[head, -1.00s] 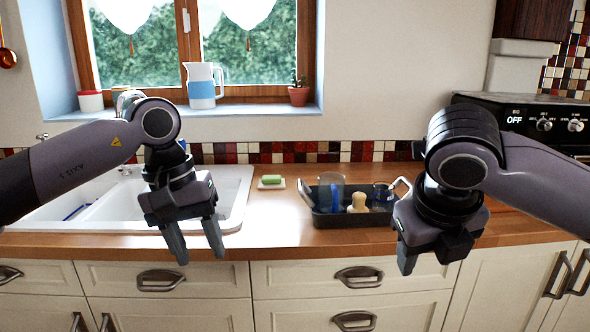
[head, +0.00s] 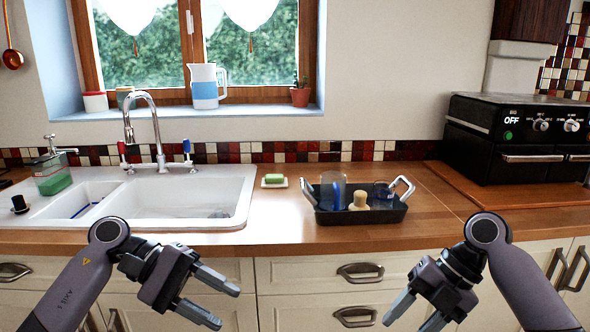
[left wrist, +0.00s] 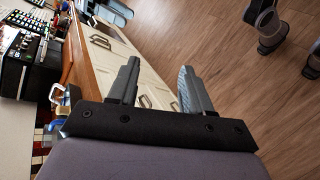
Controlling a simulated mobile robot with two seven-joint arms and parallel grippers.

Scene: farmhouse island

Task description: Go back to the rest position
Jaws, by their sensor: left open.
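My left gripper (head: 226,307) is low in front of the cabinet drawers in the head view, below the counter's front edge. Its two fingers are apart with nothing between them. The left wrist view also shows the empty, parted left fingers (left wrist: 158,66), with cabinet fronts and wooden floor beyond. My right gripper (head: 409,322) is also low in front of the drawers, at the right. Its fingers point down and left and look parted, with nothing seen between them.
On the wooden counter (head: 283,237) stand a dark tray (head: 345,217) holding several items and a green sponge (head: 273,179) on a small dish. A white sink (head: 190,200) with tap is at left. A black stove (head: 520,140) is at right. The floor (left wrist: 225,40) looks mostly clear.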

